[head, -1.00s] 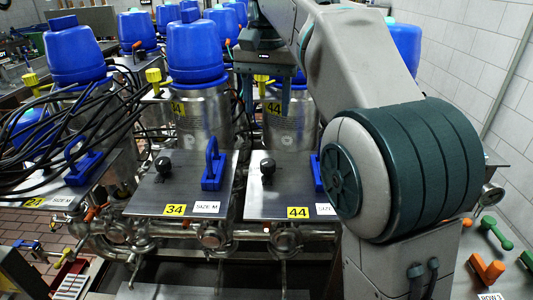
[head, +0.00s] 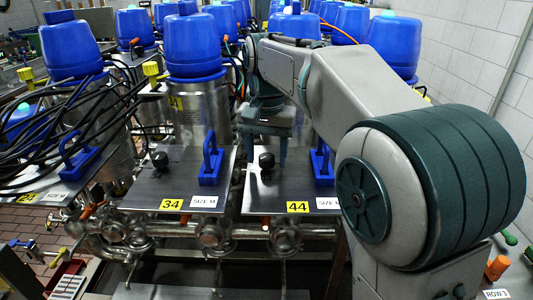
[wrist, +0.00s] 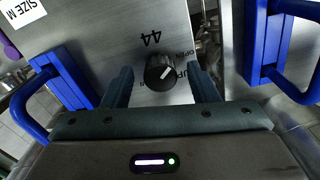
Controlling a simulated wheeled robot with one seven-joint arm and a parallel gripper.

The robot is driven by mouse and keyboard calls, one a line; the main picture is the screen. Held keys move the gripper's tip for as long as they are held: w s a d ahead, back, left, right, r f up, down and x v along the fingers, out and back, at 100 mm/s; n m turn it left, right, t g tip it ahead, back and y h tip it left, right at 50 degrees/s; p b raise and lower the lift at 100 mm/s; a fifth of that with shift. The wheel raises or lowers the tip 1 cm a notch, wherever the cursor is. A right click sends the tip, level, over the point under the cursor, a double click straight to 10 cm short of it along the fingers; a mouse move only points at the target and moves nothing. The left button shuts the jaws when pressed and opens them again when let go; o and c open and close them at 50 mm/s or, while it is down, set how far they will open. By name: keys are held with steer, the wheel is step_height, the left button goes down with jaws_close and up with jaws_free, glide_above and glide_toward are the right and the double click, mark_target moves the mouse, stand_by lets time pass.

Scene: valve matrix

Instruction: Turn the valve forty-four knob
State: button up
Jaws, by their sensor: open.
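The valve forty-four knob (head: 267,160) is a small black round knob on a grey metal plate (head: 255,196) with a yellow 44 label (head: 298,207). My gripper (head: 266,150) hangs over this plate at the knob, fingers pointing down. In the wrist view the knob (wrist: 160,72) lies between the two open fingers of my gripper (wrist: 160,80), with visible gaps on both sides. I cannot tell the exact height of the fingertips over the plate.
A blue handle (head: 321,163) stands right of the knob. Plate 34 (head: 150,190), with its own black knob (head: 160,160) and blue handle (head: 211,160), is to the left. Blue-topped steel cylinders stand behind. In the wrist view blue handles (wrist: 62,80) (wrist: 262,45) flank my gripper.

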steer(key=c, duration=1)
steer(key=shift+n, duration=0.3)
steer(key=n+p, duration=0.2)
steer(key=n, duration=0.1)
steer(key=shift+d+r+n, duration=0.1)
steer(key=shift+n, duration=0.2)
steer(key=n+p, duration=0.2)
steer(key=n, duration=0.3)
steer(key=shift+n, duration=0.4)
steer(key=o, duration=1)
